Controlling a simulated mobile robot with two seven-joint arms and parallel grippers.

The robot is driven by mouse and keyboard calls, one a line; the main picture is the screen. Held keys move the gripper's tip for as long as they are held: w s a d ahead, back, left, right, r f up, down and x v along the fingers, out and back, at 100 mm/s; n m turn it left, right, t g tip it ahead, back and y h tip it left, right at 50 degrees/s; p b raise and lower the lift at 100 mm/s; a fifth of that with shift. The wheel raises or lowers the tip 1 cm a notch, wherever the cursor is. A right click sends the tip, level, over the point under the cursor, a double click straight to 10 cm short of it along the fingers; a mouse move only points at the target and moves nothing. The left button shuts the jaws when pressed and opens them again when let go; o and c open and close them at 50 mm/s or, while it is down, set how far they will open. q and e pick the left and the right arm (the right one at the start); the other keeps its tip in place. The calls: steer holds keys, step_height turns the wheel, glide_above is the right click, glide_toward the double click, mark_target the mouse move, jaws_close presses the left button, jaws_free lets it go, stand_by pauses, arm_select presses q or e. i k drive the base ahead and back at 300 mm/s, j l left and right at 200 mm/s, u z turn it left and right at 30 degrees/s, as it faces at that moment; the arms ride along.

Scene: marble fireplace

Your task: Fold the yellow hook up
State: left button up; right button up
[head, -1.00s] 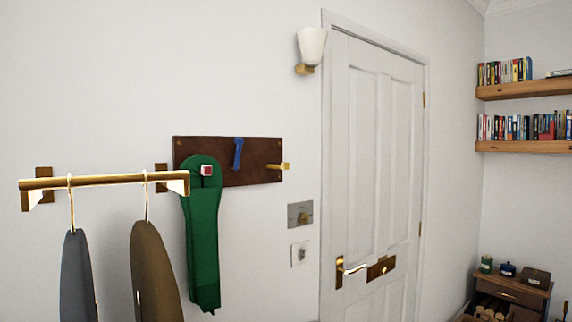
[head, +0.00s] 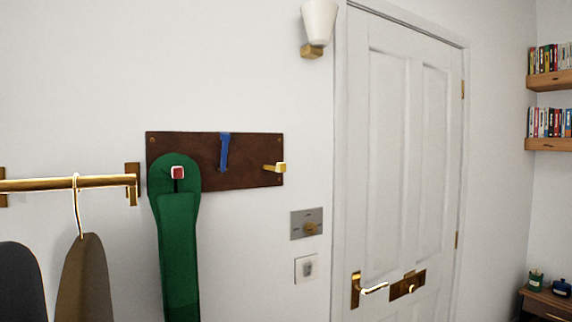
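The yellow hook (head: 275,167) is at the right end of a dark brown wooden board (head: 215,182) on the wall. It sticks out from the board, with a pale square tip. A blue hook (head: 224,152) in the middle of the board lies upright and flat against it. A red hook (head: 177,173) with a pale rim is at the left, and a green item (head: 178,235), perhaps a scarf or apron, hangs there over the board's left part. Neither of my grippers shows in the head view.
Right of the board are a wall plate with a brass knob (head: 307,224), a wall lamp (head: 318,25) and a closed white door (head: 400,160). The wall around the hook is clear.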

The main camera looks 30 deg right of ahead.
mark_target(280, 167)
steer(key=i+l, duration=0.1)
steer(key=l, duration=0.35)
steer(key=i+l, duration=0.1)
steer(key=l, duration=0.35)
steer(key=i+l, duration=0.15)
steer(key=l, duration=0.3)
steer(key=i+l+u, duration=0.1)
steer(key=l, duration=0.35)
steer(key=j, duration=0.25)
